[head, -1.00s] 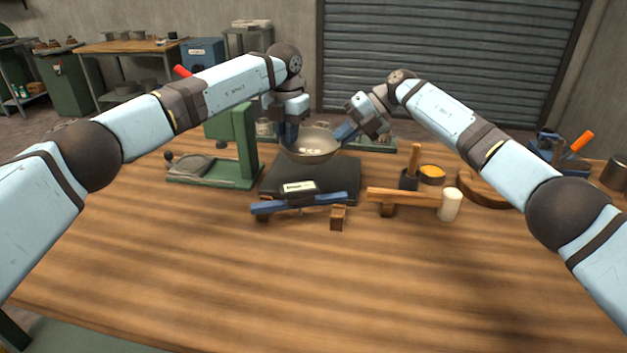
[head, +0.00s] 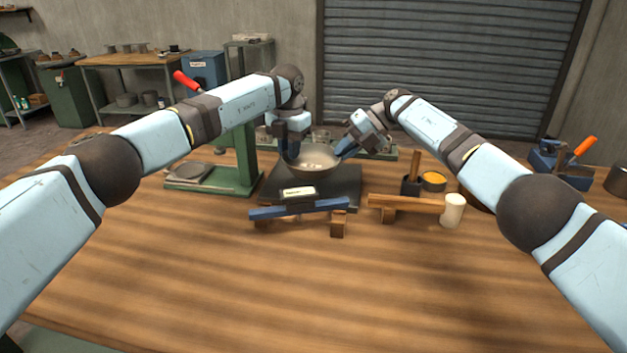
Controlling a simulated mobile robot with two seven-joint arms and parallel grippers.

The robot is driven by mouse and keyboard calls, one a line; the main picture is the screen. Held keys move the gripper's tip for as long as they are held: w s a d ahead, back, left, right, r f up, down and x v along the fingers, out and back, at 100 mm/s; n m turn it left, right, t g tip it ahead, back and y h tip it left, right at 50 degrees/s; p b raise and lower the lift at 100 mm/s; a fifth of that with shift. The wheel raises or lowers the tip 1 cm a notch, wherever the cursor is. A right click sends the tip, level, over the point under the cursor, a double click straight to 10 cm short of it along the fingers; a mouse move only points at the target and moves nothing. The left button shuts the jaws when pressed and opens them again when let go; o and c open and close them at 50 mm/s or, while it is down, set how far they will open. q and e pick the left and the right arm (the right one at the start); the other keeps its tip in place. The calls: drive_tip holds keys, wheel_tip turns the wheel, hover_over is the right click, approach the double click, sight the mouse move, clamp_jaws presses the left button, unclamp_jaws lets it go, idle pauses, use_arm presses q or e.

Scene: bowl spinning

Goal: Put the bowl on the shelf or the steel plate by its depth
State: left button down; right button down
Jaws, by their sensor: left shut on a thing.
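A shallow metal bowl (head: 314,160) with small pale marks inside is low over a dark flat plate (head: 345,194); I cannot tell whether it touches the plate. My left gripper (head: 291,155) points down and is shut on the bowl's left rim. My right gripper (head: 343,151) slants to the bowl's right rim; its fingertips look close to or against it, and their opening is not clear. A blue bar with a small labelled block (head: 299,194) lies in front of the plate on wooden supports. A grey shelf unit (head: 250,44) stands at the back.
A green stand (head: 243,160) is left of the plate. A mallet with a pale head (head: 453,210), a dark holder (head: 411,186) and a yellow-filled cup (head: 433,181) lie to the right. A blue tool with an orange handle (head: 585,146) is far right. The front of the wooden table (head: 300,290) is clear.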

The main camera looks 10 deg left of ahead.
use_arm(q)
drive_tip(key=shift+d+f, duration=0.15)
drive_tip(key=shift+f, duration=0.05)
